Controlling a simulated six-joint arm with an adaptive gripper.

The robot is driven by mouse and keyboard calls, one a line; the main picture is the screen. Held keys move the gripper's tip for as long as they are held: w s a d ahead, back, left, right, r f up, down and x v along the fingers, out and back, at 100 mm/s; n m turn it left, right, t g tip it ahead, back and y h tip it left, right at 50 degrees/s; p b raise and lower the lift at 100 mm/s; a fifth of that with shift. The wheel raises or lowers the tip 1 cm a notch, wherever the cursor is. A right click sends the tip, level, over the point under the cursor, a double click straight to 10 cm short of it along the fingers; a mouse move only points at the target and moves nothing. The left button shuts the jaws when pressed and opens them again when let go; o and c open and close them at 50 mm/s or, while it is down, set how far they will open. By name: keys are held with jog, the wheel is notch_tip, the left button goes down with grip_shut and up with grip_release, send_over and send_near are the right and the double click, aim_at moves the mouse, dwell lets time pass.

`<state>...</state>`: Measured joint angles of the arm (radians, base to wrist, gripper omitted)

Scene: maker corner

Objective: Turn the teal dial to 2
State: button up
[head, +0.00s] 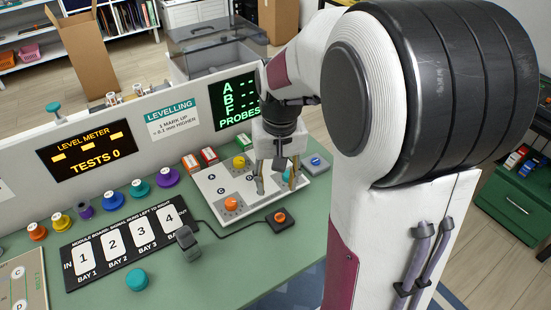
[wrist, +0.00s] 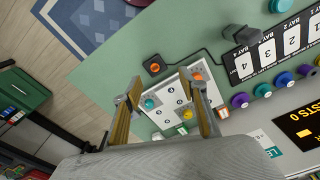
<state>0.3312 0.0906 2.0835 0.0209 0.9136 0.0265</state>
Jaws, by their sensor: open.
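The white dial panel (head: 212,188) lies on the green bench, with an orange dial (head: 232,204) and a yellow dial (head: 239,162) showing. In the wrist view the teal dial (wrist: 150,103) sits on this panel (wrist: 170,96), just right of the left finger. In the head view my gripper seems to hide it. My gripper (head: 276,188) points down over the panel, open and empty; its spread fingers also show in the wrist view (wrist: 160,88). The dial's pointer and numbers are too small to read.
A small box with an orange button (head: 281,218) and a cable stands in front of the panel. A grey block (head: 187,243), a module board (head: 125,240) and a loose teal knob (head: 137,279) lie left. Several coloured knobs line the back wall.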

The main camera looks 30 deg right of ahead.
jog(key=w+d+f+m, duration=0.1)
jog(key=w+d+f, duration=0.3)
jog(key=w+d, duration=0.1)
jog(key=w+d+f+m, duration=0.1)
jog(key=w+d+f, duration=0.3)
jog(key=w+d, duration=0.1)
jog(key=w+d+f+m, duration=0.1)
jog(key=w+d+f, duration=0.3)
jog(key=w+d, duration=0.1)
jog(key=shift+w+d+f+m, duration=0.35)
jog(key=shift+w+f+m, duration=0.05)
jog(key=shift+w, duration=0.05)
jog(key=shift+w+r, duration=0.2)
jog(key=shift+f, duration=0.2)
jog(key=shift+f, duration=0.2)
jog(key=shift+a+f, duration=0.15)
jog(key=shift+f, duration=3.4)
jog(key=c, duration=1.1)
